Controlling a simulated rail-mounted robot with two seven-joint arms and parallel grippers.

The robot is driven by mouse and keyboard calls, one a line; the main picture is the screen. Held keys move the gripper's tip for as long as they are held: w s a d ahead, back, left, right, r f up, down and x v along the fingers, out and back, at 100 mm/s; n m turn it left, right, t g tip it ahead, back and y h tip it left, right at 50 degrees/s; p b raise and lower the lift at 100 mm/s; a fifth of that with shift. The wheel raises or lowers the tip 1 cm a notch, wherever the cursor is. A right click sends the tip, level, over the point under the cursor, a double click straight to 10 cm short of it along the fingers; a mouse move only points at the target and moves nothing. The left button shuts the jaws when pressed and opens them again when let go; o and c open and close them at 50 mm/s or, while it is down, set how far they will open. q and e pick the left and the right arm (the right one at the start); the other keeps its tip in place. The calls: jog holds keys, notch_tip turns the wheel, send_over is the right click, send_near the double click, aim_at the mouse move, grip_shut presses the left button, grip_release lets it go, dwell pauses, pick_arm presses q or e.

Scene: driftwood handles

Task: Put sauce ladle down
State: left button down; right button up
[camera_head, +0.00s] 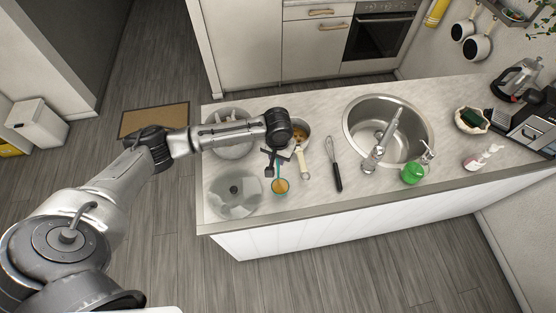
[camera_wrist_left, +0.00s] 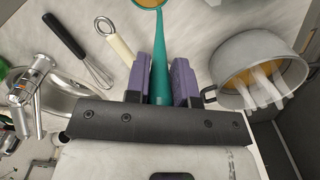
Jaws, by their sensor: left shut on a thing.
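The sauce ladle (camera_head: 280,186) has a teal rim and handle and an orange-brown bowl. My left gripper (camera_head: 276,160) is shut on its handle, and the bowl points toward the near counter edge in the head view. In the left wrist view the teal handle (camera_wrist_left: 160,70) stands between the purple finger pads (camera_wrist_left: 161,80). The bowl is partly cut off at the top of that view. I cannot tell whether the ladle touches the counter (camera_head: 330,212). My right gripper is not in view.
A saucepan (camera_head: 303,138) with a cream handle (camera_head: 304,166) is close beside the gripper. A whisk (camera_head: 336,168) and the sink (camera_head: 417,120) are to the right. A grey pot (camera_head: 238,151) and a glass lid (camera_head: 234,198) are to the left. Some counter in front is clear.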

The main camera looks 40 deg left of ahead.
pick_arm(q)
notch_tip(320, 180, down, 3)
jog(key=shift+d+r, duration=0.1)
jog(key=shift+f, duration=0.2)
jog(key=c, duration=1)
grip_release()
jog(key=shift+f, duration=0.1)
